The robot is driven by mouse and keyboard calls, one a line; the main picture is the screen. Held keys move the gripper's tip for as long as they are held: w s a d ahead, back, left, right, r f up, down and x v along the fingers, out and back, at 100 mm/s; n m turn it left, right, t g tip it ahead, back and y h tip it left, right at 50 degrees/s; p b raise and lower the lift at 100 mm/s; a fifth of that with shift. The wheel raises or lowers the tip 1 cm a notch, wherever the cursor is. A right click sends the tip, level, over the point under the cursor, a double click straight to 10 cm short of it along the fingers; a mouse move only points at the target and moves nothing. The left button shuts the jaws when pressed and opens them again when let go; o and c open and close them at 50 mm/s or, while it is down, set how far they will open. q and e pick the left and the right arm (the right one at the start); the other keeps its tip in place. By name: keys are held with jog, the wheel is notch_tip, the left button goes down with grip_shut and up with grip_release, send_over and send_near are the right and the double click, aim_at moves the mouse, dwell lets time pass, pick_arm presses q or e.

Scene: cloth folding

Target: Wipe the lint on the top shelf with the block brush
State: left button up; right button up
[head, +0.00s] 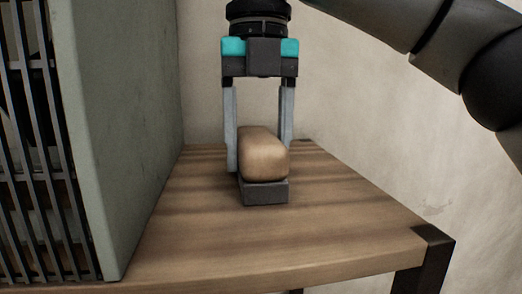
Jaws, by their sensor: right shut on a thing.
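The block brush (264,160) has a rounded tan wooden body above a dark grey base. It stands upright on the wooden top shelf (330,235), with its base seeming to touch the boards. My right gripper (259,160) points straight down from above, its two grey fingers shut on the sides of the brush. I cannot make out any lint on the shelf; darker streaks run across the boards, and the area under and behind the brush is hidden. My left gripper is not in view.
A plain beige wall (400,130) rises behind. The shelf's right corner has a dark metal post (432,245). The boards in front of the brush look clear.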

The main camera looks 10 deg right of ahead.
jog(key=shift+w, duration=0.1)
jog(key=shift+r, duration=3.05)
jog(key=shift+r, duration=1.5)
